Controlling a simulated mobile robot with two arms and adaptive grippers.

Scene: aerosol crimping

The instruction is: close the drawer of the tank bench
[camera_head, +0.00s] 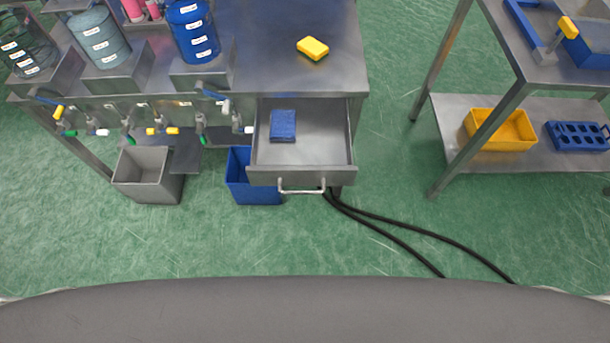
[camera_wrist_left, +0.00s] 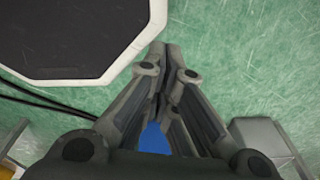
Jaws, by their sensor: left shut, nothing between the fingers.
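The tank bench (camera_head: 270,62) is a grey steel bench at the upper left of the head view. Its drawer (camera_head: 320,135) is pulled out toward me, with a light bar handle (camera_head: 302,190) on its front. A folded blue cloth (camera_head: 283,125) lies inside at the left. My left gripper (camera_wrist_left: 172,50) shows only in the left wrist view, with its fingers together and empty, over green floor. It is apart from the drawer, which I cannot make out in that view. My right gripper is in neither view.
A blue bin (camera_head: 250,185) and a grey bin (camera_head: 145,178) stand on the floor left of the drawer. Black hoses (camera_head: 400,227) run across the floor to the right. A steel table with a lower shelf (camera_head: 450,115) stands at the right. Floor in front of the drawer is otherwise clear.

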